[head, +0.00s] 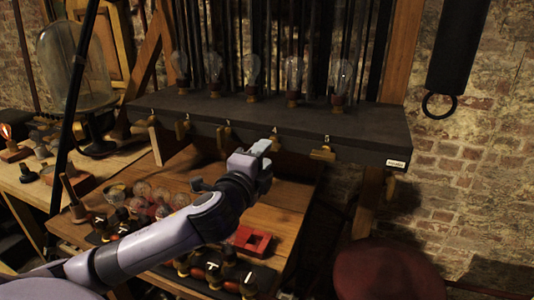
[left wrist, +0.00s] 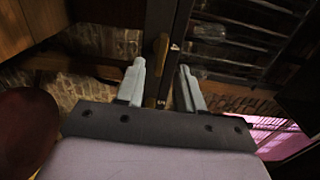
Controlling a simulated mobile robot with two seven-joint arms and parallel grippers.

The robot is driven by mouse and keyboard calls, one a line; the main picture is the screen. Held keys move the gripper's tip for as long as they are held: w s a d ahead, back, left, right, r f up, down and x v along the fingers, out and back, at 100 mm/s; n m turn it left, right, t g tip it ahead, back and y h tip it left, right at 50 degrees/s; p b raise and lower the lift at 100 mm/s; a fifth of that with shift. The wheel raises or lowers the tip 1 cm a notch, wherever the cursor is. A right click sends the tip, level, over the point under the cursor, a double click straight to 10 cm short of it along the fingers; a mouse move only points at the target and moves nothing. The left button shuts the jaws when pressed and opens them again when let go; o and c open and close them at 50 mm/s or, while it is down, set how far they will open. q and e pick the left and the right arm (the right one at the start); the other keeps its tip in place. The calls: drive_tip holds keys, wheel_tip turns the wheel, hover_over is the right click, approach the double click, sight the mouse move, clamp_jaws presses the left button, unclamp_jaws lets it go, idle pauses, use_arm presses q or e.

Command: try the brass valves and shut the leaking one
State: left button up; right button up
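A dark shelf (head: 300,120) carries a row of glass bulbs and numbered marks on its front edge. Brass valves sit along that edge: one at the left (head: 182,129), one near the middle (head: 223,136) and one at the right (head: 323,152). Another valve (head: 275,143) is partly behind my left gripper (head: 264,160). In the left wrist view a brass valve (left wrist: 161,50) shows between the two separated fingers; I cannot tell whether they touch it. My left gripper is open. No leak can be made out. My right gripper is out of view.
Below the shelf, a wooden bench (head: 275,215) holds a red block (head: 252,240), several small glass jars and black-topped pieces. A glass dome (head: 75,70) stands at the left. A red round seat (head: 385,270) is at the lower right, beside a brick wall.

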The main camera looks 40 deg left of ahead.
use_arm(q)
drive_tip(key=shift+v, duration=1.8)
